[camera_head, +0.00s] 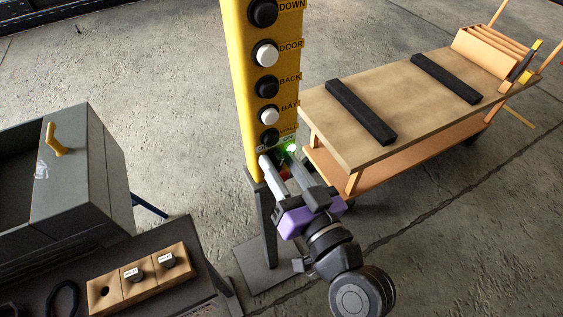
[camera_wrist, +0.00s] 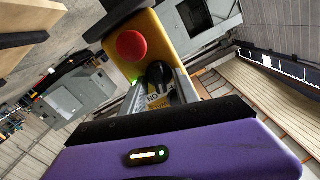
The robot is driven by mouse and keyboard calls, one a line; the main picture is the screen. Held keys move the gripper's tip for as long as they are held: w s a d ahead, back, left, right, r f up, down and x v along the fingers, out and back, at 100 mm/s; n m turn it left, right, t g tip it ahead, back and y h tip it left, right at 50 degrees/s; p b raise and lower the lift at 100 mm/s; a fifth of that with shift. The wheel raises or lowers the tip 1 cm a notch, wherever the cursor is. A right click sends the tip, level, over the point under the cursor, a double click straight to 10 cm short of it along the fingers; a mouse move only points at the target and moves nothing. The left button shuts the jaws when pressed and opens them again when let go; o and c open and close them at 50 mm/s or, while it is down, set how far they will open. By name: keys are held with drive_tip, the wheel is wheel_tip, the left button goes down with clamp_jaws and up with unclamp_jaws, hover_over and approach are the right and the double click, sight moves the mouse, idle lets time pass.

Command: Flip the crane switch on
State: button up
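The yellow control box (camera_head: 240,75) stands upright with several round buttons and labels down its face. Near its bottom, a green light (camera_head: 292,148) glows beside a label reading ON. My gripper (camera_head: 279,160) reaches up to this lower end and hides part of it. In the wrist view a black switch knob (camera_wrist: 157,75) shows between the two fingers of my gripper (camera_wrist: 160,88). The fingers stand apart, one on each side of the knob; I cannot tell whether either touches it. A red round button (camera_wrist: 132,45) is beside the knob.
A wooden-topped cart (camera_head: 400,100) with two black strips stands to the right. A grey metal box (camera_head: 75,185) with a yellow handle is at left. A wooden block with knobs (camera_head: 138,276) lies on the dark bench below it. Open concrete floor surrounds the post.

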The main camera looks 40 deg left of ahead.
clamp_jaws()
drive_tip(key=shift+m, duration=1.4)
unclamp_jaws()
